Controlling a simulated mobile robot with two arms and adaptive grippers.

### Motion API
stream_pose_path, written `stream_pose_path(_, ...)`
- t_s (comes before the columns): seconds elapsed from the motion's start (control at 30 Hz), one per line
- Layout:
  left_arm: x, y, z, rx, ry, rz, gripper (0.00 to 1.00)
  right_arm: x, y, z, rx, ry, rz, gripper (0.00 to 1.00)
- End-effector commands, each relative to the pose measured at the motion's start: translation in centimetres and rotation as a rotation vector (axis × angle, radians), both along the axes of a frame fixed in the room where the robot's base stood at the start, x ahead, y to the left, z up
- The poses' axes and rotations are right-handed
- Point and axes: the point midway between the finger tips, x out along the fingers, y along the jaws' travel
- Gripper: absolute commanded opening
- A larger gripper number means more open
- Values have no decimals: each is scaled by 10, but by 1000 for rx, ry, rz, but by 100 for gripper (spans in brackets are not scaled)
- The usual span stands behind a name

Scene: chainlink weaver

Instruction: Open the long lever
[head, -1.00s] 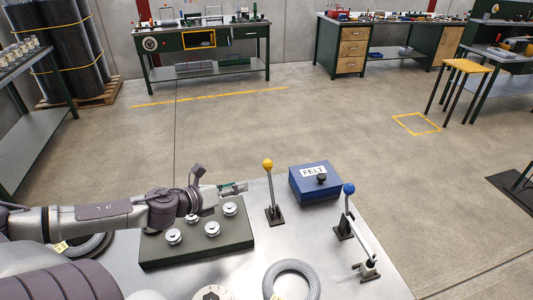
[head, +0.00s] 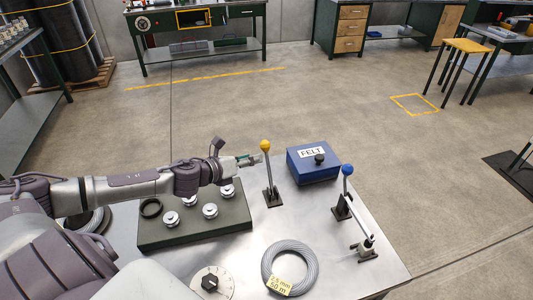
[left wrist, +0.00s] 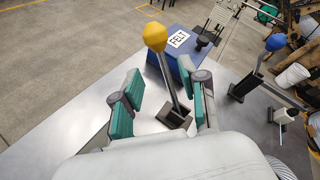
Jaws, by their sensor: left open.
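A lever with a yellow knob (head: 265,146) stands nearly upright on a dark base on the metal table; the yellow knob also shows in the left wrist view (left wrist: 155,34). A second lever with a blue knob (head: 347,170) stands farther right, tilted; its knob also shows in the left wrist view (left wrist: 276,42). I cannot tell for sure which is the long one. My left gripper (head: 252,160) is open just left of the yellow-knobbed lever. In the left wrist view, the lever's shaft appears between the teal-padded fingers (left wrist: 165,92), apart from both pads. My right gripper is out of view.
A dark green block (head: 195,235) with several metal spools is below my left arm. A tagged cable coil (head: 290,250) and a dial (head: 212,283) lie at the table's front.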

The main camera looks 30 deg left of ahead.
Motion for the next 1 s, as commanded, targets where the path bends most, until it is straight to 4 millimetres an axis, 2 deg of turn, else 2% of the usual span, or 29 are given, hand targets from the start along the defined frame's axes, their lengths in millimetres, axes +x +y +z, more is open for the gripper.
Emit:
stream_pose_path(0.13, 20, -6, 0, -1, -5, -4, 43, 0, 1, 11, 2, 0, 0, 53)
stream_pose_path(0.43, 58, -14, -17, -1, -3, -1, 43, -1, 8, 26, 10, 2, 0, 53)
stream_pose_path(0.6, 66, -16, -22, -1, -1, -4, 43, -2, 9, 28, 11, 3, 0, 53)
stream_pose_path(0.87, 67, -17, -23, 1, 0, -4, 43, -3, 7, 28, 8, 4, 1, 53)
stream_pose_path(1.0, 67, -16, -23, 1, -1, -4, 23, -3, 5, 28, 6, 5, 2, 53)
